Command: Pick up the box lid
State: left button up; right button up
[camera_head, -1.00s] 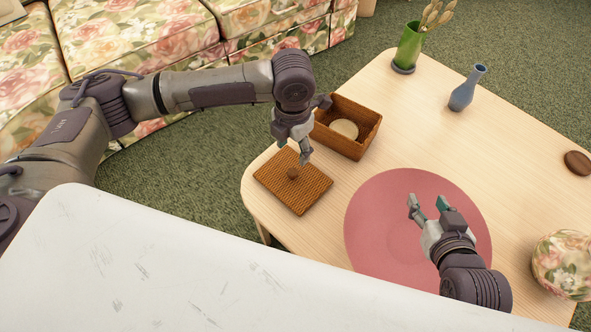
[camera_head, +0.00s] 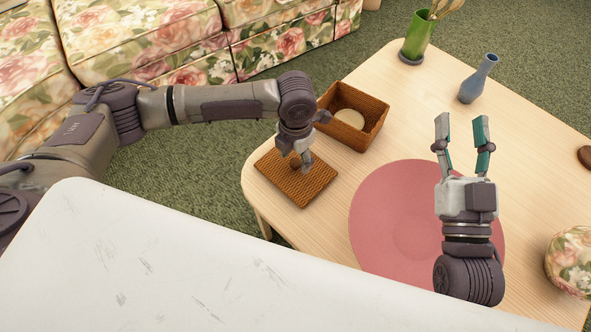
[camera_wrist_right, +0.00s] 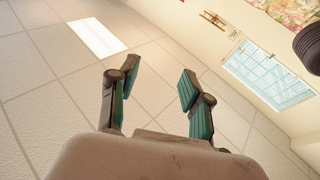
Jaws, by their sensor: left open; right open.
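The box lid (camera_head: 312,187) is a flat, woven orange-brown square with a round brown knob (camera_head: 295,163). It lies on the table near its left corner. My left gripper (camera_head: 299,166) is open and low over the lid, with its fingers at the knob; whether they touch it cannot be told. The open woven box (camera_head: 374,127) stands just behind the lid and holds a round cream item (camera_head: 350,118). My right gripper (camera_head: 462,128) is open and empty above the pink round mat (camera_head: 375,208). In the right wrist view, its open fingers (camera_wrist_right: 155,88) have only ceiling and wall behind them.
The wooden table (camera_head: 425,110) also bears a green vase (camera_head: 417,42), a blue vase (camera_head: 478,80), a brown round item (camera_head: 585,157) and a floral round object (camera_head: 572,262). A floral sofa (camera_head: 140,45) stands behind at the left.

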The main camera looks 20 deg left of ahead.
aim_at(284, 174)
pick_arm(q)
notch_tip(284, 174, down, 3)
jog(key=shift+r+b, duration=0.1)
jog(key=shift+b, duration=0.4)
grip_shut()
pick_arm(e)
jog(key=s+r+t, duration=0.1)
jog(key=r+t+y, duration=0.1)
jog(key=r, duration=0.1)
jog(key=s+r+t, duration=0.1)
jog(key=shift+s+r+t, duration=0.3)
jog(key=shift+s+r, duration=0.05)
